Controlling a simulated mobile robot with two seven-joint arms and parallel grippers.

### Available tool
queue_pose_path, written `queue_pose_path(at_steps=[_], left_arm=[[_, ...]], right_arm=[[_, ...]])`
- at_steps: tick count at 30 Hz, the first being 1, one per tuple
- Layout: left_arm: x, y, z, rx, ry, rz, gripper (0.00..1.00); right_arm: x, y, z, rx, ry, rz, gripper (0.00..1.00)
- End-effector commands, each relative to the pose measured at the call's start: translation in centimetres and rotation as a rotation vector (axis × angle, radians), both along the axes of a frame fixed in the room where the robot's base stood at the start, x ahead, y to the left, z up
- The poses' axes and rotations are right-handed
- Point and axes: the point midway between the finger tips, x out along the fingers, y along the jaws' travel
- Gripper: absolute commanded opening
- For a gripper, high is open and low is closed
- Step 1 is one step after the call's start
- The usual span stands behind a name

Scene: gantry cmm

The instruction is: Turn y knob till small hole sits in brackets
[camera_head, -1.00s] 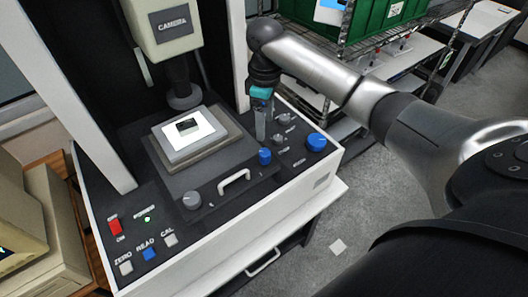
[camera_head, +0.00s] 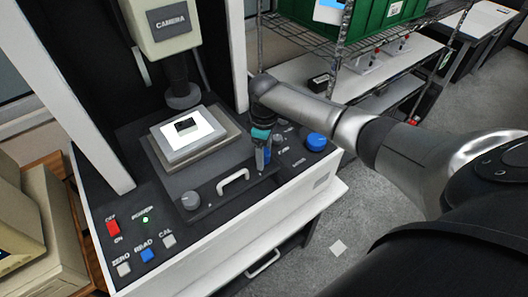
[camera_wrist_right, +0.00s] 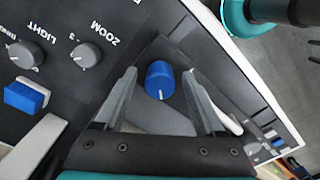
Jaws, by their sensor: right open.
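A blue knob (camera_wrist_right: 160,80) with a white pointer line sits at the right front of the dark stage; its axis letter is not readable. My right gripper (camera_wrist_right: 161,88) is open above it, with one finger on either side and the knob between them; I cannot tell whether they touch it. In the head view the right gripper (camera_head: 262,157) points down and mostly hides that knob. The stage plate (camera_head: 188,135) carries a white part with a dark patch, under the camera housing (camera_head: 160,25). The small hole and the brackets cannot be made out. My left gripper is not in view.
A grey knob (camera_head: 191,200) and a white handle (camera_head: 233,181) are at the stage front. ZOOM (camera_wrist_right: 87,54) and LIGHT (camera_wrist_right: 29,54) knobs and a large blue knob (camera_head: 316,141) lie to the right. A beige monitor (camera_head: 22,225) is cut off at left.

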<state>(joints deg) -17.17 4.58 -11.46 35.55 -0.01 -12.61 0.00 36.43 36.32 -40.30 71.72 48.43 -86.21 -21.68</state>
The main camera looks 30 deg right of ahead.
Motion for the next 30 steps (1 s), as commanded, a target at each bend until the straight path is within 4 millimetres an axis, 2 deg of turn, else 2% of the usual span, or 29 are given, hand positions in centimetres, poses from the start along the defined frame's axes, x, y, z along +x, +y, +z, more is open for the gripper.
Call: queue_pose_path(at_steps=[2, 19, 26, 30], left_arm=[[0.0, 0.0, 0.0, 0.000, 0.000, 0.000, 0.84], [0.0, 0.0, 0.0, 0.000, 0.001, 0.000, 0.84], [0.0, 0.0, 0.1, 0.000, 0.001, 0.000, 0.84], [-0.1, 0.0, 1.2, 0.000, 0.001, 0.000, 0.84]], right_arm=[[0.0, 0.0, 0.0, 0.000, 0.000, 0.000, 0.65], [0.0, 0.0, 0.0, 0.001, 0.001, 0.000, 0.01], [0.0, 0.0, 0.1, 0.001, 0.001, -0.004, 0.00], [0.0, 0.1, 0.3, 0.003, 0.002, -0.051, 0.00]])
